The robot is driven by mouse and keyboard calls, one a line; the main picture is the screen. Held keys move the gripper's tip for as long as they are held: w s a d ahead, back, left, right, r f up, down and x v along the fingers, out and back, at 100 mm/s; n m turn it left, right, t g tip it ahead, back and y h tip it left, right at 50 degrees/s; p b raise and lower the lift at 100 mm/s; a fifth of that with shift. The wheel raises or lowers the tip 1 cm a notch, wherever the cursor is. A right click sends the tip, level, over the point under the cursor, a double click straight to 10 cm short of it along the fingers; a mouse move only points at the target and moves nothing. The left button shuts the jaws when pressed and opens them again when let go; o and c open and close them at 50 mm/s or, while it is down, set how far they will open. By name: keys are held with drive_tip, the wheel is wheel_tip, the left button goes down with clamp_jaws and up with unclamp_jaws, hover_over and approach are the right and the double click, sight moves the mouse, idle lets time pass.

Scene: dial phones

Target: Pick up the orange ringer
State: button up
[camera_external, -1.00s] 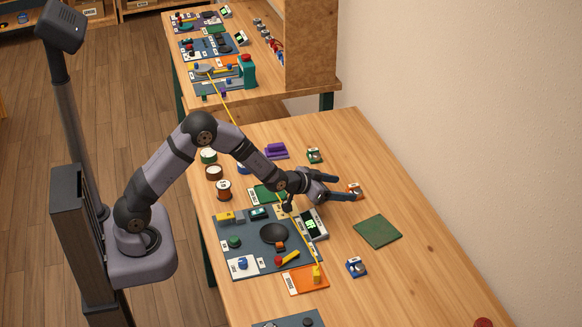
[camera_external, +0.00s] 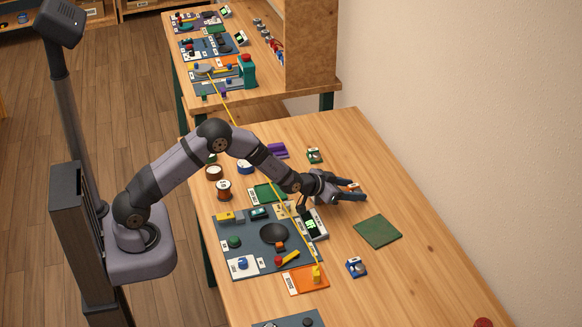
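The orange ringer (camera_external: 353,187) is a small orange block with a round part on top, on the table right of the phone board. It is partly hidden by my gripper (camera_external: 358,191), which is low above the table with its fingers pointing right. The fingers look parted and nothing shows held between them. The ringer shows beside and just behind the fingertips; I cannot tell whether it lies between them. Similar ringers stand apart: a green one (camera_external: 314,155) behind and a blue one (camera_external: 356,267) in front.
The grey phone board (camera_external: 250,250) with several parts and a small screen unit (camera_external: 312,225) lies left of the gripper. A dark green mat (camera_external: 377,231) lies in front of it. A yellow cord crosses under my arm.

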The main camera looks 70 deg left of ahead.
sight(351, 190)
drive_tip(key=c, duration=0.8)
drive_tip(key=shift+r, duration=0.15)
wheel_tip(351, 190, up, 10)
drive_tip(key=shift+f, duration=0.1)
